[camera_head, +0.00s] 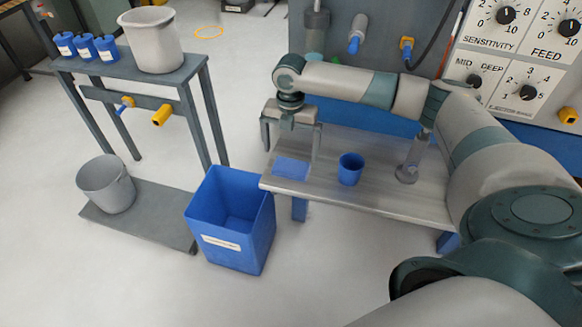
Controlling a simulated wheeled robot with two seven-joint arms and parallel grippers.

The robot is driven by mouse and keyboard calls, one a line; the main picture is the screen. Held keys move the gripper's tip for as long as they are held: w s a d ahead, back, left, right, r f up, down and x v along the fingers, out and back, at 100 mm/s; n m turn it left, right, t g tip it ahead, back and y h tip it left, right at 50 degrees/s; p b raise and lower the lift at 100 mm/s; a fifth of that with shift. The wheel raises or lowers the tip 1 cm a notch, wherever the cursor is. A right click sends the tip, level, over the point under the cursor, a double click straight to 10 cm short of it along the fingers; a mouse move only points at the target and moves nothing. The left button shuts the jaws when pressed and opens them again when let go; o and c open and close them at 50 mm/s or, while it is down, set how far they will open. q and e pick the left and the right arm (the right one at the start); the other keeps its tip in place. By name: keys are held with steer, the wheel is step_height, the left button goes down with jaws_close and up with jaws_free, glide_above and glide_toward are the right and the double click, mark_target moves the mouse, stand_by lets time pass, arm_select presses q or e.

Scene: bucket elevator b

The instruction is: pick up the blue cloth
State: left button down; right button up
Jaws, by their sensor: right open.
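The blue cloth (291,168) lies flat near the left end of a grey table (400,200). My right gripper (290,148) points down above the cloth, its two fingers spread apart with nothing between them. The right finger comes down close to the cloth's right edge; I cannot tell whether it touches. My right arm reaches in from the right side. My left gripper does not show.
A blue cup (350,169) and a grey metal post (407,172) stand on the table right of the cloth. A blue bin (233,225) stands on the floor left of it. A grey stand (190,68) holds a bucket (152,40). A control panel (520,60) is behind.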

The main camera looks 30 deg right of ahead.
mark_target(291, 165)
steer(key=shift+s+a+f+p, duration=0.15)
steer(key=shift+s+f+p, duration=0.1)
steer(key=shift+f+p, duration=0.25)
steer(key=f, duration=0.1)
steer(key=f+p, duration=0.1)
steer(key=f, duration=0.1)
steer(key=shift+s+a+f, duration=0.1)
steer(key=shift+s, duration=0.25)
steer(key=shift+f, duration=0.5)
steer(key=c, duration=1)
